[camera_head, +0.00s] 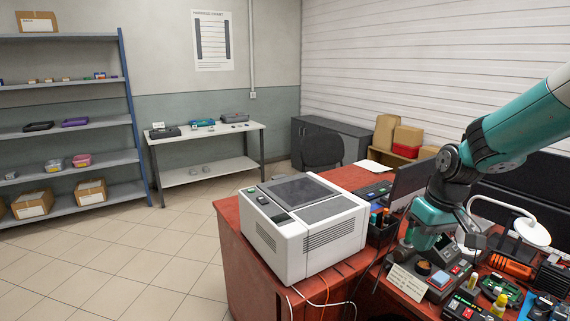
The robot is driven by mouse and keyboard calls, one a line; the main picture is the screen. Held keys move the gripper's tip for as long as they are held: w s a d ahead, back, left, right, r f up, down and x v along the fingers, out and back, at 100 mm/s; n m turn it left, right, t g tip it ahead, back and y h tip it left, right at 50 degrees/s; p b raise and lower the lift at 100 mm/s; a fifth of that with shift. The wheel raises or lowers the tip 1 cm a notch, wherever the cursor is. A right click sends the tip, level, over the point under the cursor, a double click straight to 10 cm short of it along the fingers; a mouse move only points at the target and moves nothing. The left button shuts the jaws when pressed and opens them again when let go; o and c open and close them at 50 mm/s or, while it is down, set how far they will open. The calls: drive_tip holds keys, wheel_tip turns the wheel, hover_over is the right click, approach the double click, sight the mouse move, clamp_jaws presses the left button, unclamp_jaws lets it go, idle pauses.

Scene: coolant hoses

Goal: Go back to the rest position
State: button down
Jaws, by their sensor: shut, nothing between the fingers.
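My gripper (399,254) is at the end of my teal arm, low over the red desk (240,255), right of the white machine. It is small and partly dark in this view, shut, with no object seen in it. The arm reaches in from the upper right and bends down at a dark joint. The white machine (305,230) has a dark top panel and side vents. Thin white and red hoses or cables (325,303) run along the desk by its lower front edge; their ends are not clear.
Near my gripper are a note card (408,283), a grey device with buttons (440,280), a dark pen holder (381,228), a monitor (412,180) and a white lamp (532,232). Small tools crowd the lower right. Open tiled floor lies left, before the shelf (70,124) and side table (205,133).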

drive_tip(key=s+a+r+n, duration=0.1)
drive_tip(key=s+a+r, duration=0.2)
drive_tip(key=s, duration=0.6)
drive_tip(key=s+a+r+n+y, duration=0.1)
drive_tip(key=s+a+r, duration=0.2)
drive_tip(key=s+a, duration=0.4)
drive_tip(key=s+a+r+n+g+y, duration=0.1)
drive_tip(key=s+a+r, duration=0.2)
drive_tip(key=s, duration=0.8)
drive_tip(key=shift+a+n, duration=0.4)
drive_tip(key=shift+a, duration=0.85)
drive_tip(key=w+d+f+t+h+b, duration=0.1)
drive_tip(key=w+d+f+b, duration=0.5)
drive_tip(key=w, duration=0.5)
drive_tip(key=w+d+f+t+h+b, duration=0.1)
drive_tip(key=w+d+f+b, duration=0.2)
drive_tip(key=w+d, duration=0.6)
drive_tip(key=w+d+f+h+b, duration=0.1)
drive_tip(key=w+d+f+b, duration=0.1)
drive_tip(key=d, duration=0.5)
drive_tip(key=w+d+f+h+b, duration=0.1)
drive_tip(key=w+d+f, duration=0.4)
drive_tip(key=d+f, duration=0.2)
drive_tip(key=w+d+f+g+h+b, duration=0.1)
drive_tip(key=w+d+f+b, duration=0.1)
drive_tip(key=d, duration=0.7)
wheel_tip(320, 180, down, 3)
drive_tip(key=shift+w+r+b, duration=0.1)
drive_tip(key=shift+w+b, duration=0.25)
drive_tip(key=shift+w, duration=0.45)
